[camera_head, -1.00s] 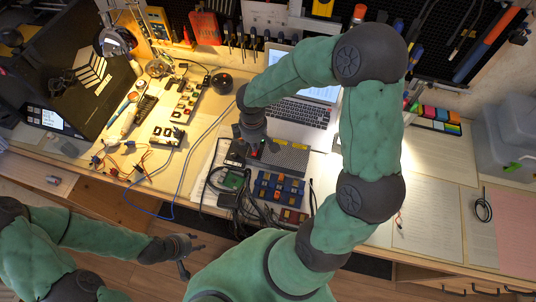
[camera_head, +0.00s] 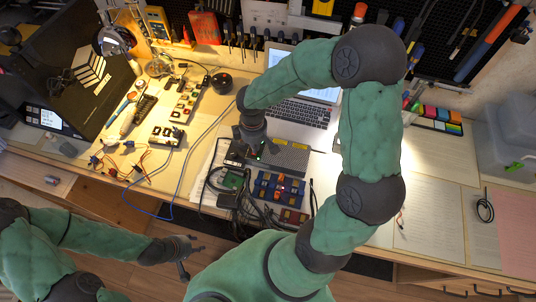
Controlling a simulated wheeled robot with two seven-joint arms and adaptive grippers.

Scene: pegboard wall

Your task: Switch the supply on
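The grey supply box (camera_head: 288,158) lies on the bench in front of the laptop, with a perforated top. My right gripper (camera_head: 254,150) points down at the left end of the supply, and its fingers hide much of that end, including any switch there. I cannot tell whether it touches. Its finger opening is too dark and small to judge. Blue modules (camera_head: 279,188) lie in front of the supply, and a small bright reddish spot shows on them. My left gripper (camera_head: 193,262) is open and empty in front of the bench, away from the supply.
Black cables (camera_head: 240,205) and a green circuit board (camera_head: 231,180) crowd the area left of the blue modules. The open laptop (camera_head: 305,112) stands behind the supply. Paper sheets (camera_head: 428,210) lie flat to the right, where the bench is mostly clear.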

